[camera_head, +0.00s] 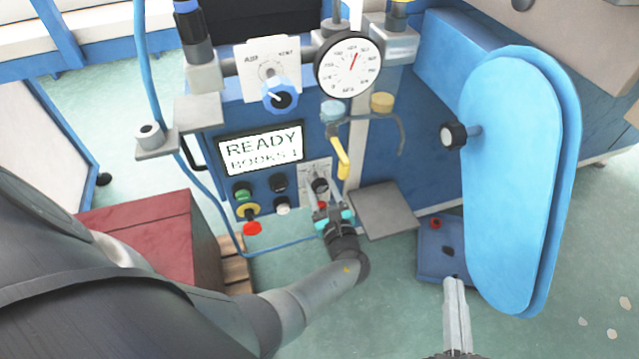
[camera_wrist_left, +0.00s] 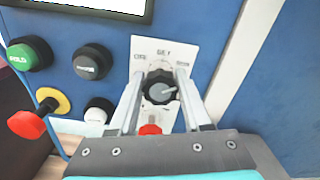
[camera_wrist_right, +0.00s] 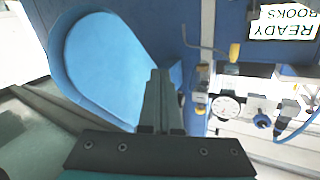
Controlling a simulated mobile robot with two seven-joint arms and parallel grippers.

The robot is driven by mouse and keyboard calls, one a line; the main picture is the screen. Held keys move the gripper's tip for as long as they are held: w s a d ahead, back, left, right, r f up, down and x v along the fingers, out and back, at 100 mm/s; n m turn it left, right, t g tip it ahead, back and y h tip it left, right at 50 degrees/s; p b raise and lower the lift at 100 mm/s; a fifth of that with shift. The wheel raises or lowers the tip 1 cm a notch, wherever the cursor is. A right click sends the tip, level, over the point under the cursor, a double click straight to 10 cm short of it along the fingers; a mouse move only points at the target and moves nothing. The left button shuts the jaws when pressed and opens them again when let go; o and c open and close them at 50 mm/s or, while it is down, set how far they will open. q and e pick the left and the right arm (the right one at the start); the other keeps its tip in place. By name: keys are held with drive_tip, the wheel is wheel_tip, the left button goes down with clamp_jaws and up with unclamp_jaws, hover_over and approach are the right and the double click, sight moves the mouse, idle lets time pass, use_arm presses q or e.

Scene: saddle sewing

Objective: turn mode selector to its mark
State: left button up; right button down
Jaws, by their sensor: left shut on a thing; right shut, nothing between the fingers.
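The mode selector (camera_wrist_left: 161,87) is a black ribbed knob on a white label plate (camera_wrist_left: 165,50) on the blue panel. Its white pointer line points right and slightly up in the left wrist view, toward the right-hand label. In the head view the knob (camera_head: 320,186) is partly covered by my gripper. My left gripper (camera_wrist_left: 160,92) has one finger on each side of the knob and is shut on it; it also shows in the head view (camera_head: 321,200). My right gripper (camera_head: 455,284) is shut and empty, low at the right, away from the panel; its fingers fill the middle of the right wrist view (camera_wrist_right: 158,78).
Green (camera_wrist_left: 29,53), black (camera_wrist_left: 92,62) and white (camera_wrist_left: 99,110) buttons and a red-and-yellow one (camera_wrist_left: 27,124) sit left of the selector. A display (camera_head: 262,149) reads READY. A large blue padded arm (camera_head: 510,180) stands at the right. A grey plate (camera_head: 384,210) juts out beside the selector.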

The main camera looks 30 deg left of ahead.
use_arm(q)
clamp_jaws()
drive_tip(key=shift+n, duration=0.5)
drive_tip(key=n, duration=0.4)
drive_tip(key=shift+a+n, duration=0.15)
drive_tip(key=shift+n, duration=0.25)
drive_tip(key=n, duration=1.2)
drive_tip(key=shift+a+f+n, duration=0.1)
drive_tip(key=shift+n, duration=0.2)
drive_tip(key=n, duration=0.5)
drive_tip(key=shift+f+n, duration=0.1)
drive_tip(key=shift+n, duration=0.2)
